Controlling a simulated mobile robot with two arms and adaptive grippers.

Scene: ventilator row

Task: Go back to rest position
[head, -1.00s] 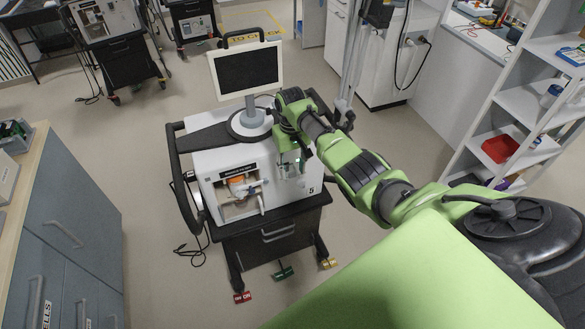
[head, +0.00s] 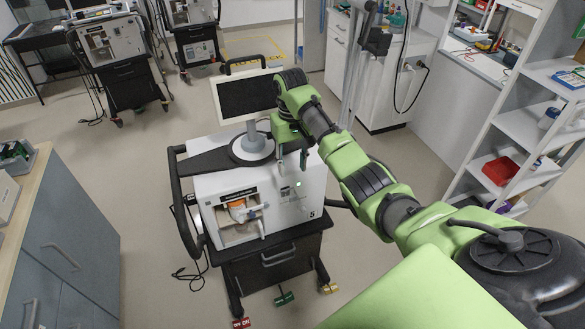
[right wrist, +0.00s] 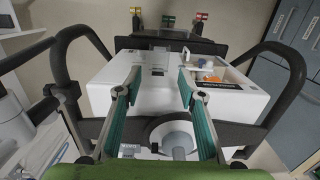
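My right gripper (head: 291,162) hangs in front of the ventilator's screen, above the right part of its white housing. In the right wrist view the right gripper (right wrist: 155,88) shows two green fingers standing wide apart with nothing between them. The white ventilator (head: 295,195) stands on a black cart, with an open front bay holding an orange part (head: 237,206). The ventilator also shows in the right wrist view (right wrist: 105,90), beneath the fingers. My left gripper is not in view.
A white shelf with a red bin (head: 500,170) stands at right. A grey cabinet (head: 70,235) stands at left. Floor (head: 135,160) is clear between the cabinet and the cart.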

